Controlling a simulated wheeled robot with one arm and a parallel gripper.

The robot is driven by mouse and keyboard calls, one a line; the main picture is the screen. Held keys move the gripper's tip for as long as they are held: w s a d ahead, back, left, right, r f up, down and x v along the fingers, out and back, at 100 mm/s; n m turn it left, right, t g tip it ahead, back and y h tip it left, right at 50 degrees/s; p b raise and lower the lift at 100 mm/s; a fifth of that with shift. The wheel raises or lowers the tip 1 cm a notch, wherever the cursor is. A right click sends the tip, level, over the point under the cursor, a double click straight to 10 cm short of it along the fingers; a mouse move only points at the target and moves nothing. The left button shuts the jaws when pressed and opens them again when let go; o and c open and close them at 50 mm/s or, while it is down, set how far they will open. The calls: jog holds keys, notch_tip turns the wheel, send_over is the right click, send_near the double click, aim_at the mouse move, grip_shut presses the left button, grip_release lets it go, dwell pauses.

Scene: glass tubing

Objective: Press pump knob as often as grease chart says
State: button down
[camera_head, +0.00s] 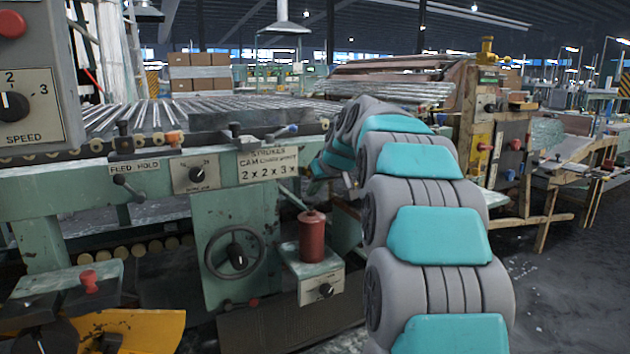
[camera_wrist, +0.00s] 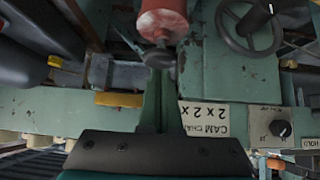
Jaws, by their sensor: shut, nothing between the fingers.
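The pump is a red cylinder (camera_head: 312,240) on a pale green bracket, with a dark knob (camera_head: 311,215) on top. The wrist view shows the red cylinder (camera_wrist: 162,18) and the grey round knob (camera_wrist: 160,56).
A handwheel (camera_head: 236,254) and a small dial (camera_head: 325,290) flank the pump. A feed-hold lever (camera_head: 120,180) and another dial (camera_head: 196,174) sit left of the chart. A separate red knob (camera_head: 89,281) stands at lower left.

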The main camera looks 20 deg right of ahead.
aim_at(313, 201)
jog(key=shift+f, duration=0.25)
notch_tip(313, 201, down, 2)
jog(key=shift+f+b, duration=0.25)
jog(key=shift+b, duration=0.55)
jog(key=shift+s+r, duration=0.1)
notch_tip(313, 201, up, 5)
jog(key=shift+a+f+p, duration=0.1)
jog(key=shift+f+p, duration=0.05)
jog(key=shift+p, duration=0.9)
jog(key=v, duration=0.9)
jog(key=shift+s+r+b, duration=0.3)
